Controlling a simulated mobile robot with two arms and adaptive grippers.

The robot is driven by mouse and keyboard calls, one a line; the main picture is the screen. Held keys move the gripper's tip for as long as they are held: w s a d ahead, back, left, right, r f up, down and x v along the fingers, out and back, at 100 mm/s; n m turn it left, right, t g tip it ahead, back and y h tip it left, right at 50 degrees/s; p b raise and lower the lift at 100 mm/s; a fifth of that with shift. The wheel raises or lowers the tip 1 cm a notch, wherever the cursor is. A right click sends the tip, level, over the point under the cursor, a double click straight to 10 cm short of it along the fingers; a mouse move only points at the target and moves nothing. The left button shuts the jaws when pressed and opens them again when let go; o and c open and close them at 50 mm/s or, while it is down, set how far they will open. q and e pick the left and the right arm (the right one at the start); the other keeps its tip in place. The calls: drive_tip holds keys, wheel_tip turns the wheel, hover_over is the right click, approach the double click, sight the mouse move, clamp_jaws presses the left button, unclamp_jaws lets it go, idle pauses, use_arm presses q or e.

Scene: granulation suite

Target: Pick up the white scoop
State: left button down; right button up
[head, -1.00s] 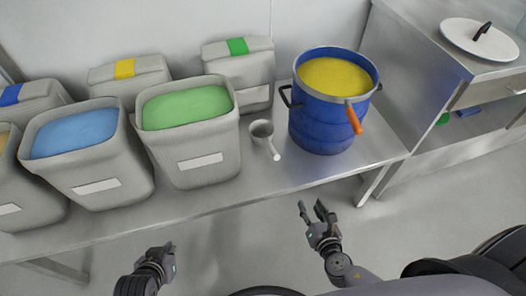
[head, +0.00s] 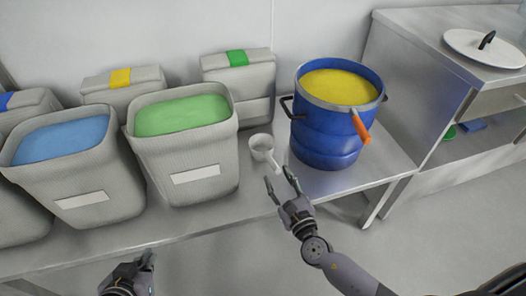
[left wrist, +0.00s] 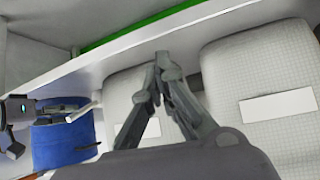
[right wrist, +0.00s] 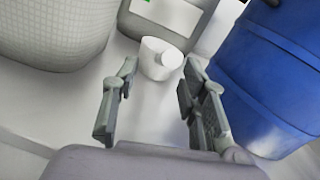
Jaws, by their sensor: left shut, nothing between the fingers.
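The white scoop (head: 263,149) stands on the metal table between the green-powder bin and the blue drum in the head view. Its handle points toward the table's front edge. My right gripper (head: 279,184) is open and empty just in front of the handle. In the right wrist view the scoop (right wrist: 158,62) lies ahead, between and beyond the open fingers (right wrist: 160,105); I cannot see contact. My left gripper (head: 145,262) is low at the front, off the table. In the left wrist view its fingertips (left wrist: 163,62) are together with nothing between them.
The green-powder bin (head: 190,155) is close on the scoop's left. The blue drum (head: 325,140), with yellow powder and an orange handle (head: 361,127), is close on its right. A grey bin (head: 240,88) stands behind. The table (head: 230,222) is clear at its front edge.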

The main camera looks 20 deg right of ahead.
sight(273, 163)
drive_tip(key=shift+w, duration=1)
drive_tip(key=w, duration=0.4)
drive_tip(key=shift+w+b, duration=0.25)
drive_tip(key=shift+b, duration=0.05)
use_arm(q)
drive_tip(key=shift+w+d+r+t, duration=0.25)
drive_tip(key=shift+w+r+t, duration=0.15)
drive_tip(key=shift+w+r, duration=0.15)
drive_tip(key=shift+w+d+r+t, duration=0.2)
drive_tip(key=shift+w+r+t, duration=0.25)
drive_tip(key=shift+w, duration=0.1)
use_arm(e)
drive_tip(key=shift+c, duration=0.6)
clamp_jaws()
